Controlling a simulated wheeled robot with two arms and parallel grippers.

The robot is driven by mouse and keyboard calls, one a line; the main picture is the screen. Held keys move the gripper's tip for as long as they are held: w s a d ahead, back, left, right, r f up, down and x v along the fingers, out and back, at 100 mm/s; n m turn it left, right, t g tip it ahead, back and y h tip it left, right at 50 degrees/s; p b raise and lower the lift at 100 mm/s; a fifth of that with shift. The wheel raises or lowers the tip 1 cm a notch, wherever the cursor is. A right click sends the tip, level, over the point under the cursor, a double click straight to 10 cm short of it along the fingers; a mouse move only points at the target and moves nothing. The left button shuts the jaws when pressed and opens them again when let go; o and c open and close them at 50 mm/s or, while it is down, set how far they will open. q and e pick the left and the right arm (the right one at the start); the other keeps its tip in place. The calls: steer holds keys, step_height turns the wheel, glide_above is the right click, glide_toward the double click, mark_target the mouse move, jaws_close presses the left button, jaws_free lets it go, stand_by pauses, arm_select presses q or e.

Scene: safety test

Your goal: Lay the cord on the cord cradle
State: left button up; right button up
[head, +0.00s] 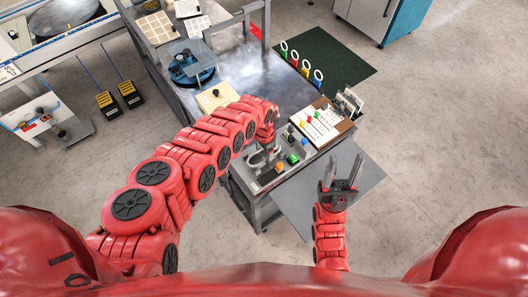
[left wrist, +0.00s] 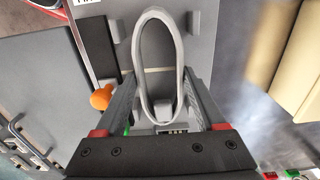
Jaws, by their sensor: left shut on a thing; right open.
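The cord is a pale grey closed loop (left wrist: 143,50) in the left wrist view, stretching between and beyond the fingers of my left gripper (left wrist: 160,82). The gripper is shut on the cord's near part. Beneath the loop is a light grey plate with upright grey blocks, which looks like the cord cradle (left wrist: 194,22); whether the cord touches it I cannot tell. My right gripper (head: 341,172) is open and empty, right of the bench's front.
An orange knob (left wrist: 101,97) stands left of the fingers. A green button (head: 293,158) and dark knobs are close to the left gripper. A white board with coloured pegs (head: 320,126) lies right of them. A grey flat panel (head: 300,205) is below the right gripper.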

arm_select(q)
steer(key=o, duration=1.5)
steer(key=shift+r, duration=0.1)
steer(key=shift+w+d+r, duration=0.1)
steer(key=shift+r, duration=0.45)
step_height(320, 180, up, 16)
steer(key=shift+r, duration=0.1)
